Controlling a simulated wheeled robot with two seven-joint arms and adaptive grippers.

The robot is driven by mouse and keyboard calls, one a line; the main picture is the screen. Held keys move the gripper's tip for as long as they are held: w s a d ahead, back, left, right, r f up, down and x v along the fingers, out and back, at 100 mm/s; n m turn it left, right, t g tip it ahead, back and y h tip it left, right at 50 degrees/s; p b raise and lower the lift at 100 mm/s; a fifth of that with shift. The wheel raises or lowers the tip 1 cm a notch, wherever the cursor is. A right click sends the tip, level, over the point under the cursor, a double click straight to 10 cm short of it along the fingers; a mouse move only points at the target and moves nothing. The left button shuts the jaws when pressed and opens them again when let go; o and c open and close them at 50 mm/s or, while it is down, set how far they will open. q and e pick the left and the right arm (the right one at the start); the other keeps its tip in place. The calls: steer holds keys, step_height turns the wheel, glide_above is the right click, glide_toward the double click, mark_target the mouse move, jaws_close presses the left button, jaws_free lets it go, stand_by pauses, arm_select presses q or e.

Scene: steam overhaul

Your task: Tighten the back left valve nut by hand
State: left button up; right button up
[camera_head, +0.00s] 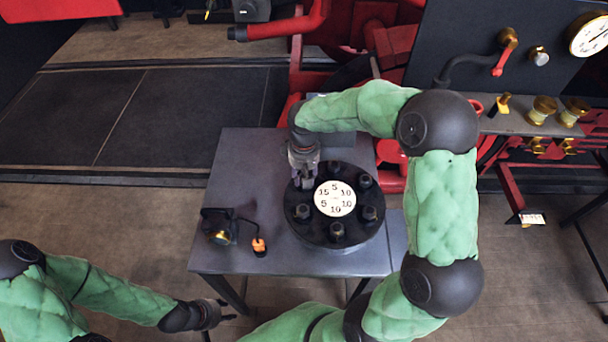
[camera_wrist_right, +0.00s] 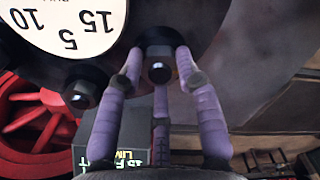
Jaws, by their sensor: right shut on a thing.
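A round black valve cover (camera_head: 310,232) with a white number dial (camera_head: 335,198) lies on the grey table. Several dark nuts stand around its rim. My right gripper (camera_head: 304,180) reaches down over the back left nut and mostly hides it in the head view. In the right wrist view, the purple fingers of my right gripper (camera_wrist_right: 158,68) are closed around this nut (camera_wrist_right: 159,72), which sits at the cover's edge. A neighbouring nut (camera_wrist_right: 80,94) is clear of the fingers. My left gripper (camera_head: 222,311) is empty, with its fingers apart, low beside the table's front left corner.
The grey table (camera_head: 240,160) is bare at its back left. A black device with a brass lens (camera_head: 219,226) and a small orange-tipped item (camera_head: 259,246) lie left of the cover. A shelf with brass fittings (camera_head: 543,109) and a gauge (camera_head: 590,36) stand at right.

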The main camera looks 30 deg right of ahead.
steer(key=m, duration=0.4)
steer(key=shift+m, duration=1.9)
steer(key=o, duration=1.2)
steer(key=shift+c, duration=0.2)
step_height(320, 180, up, 12)
steer(key=shift+r, duration=0.1)
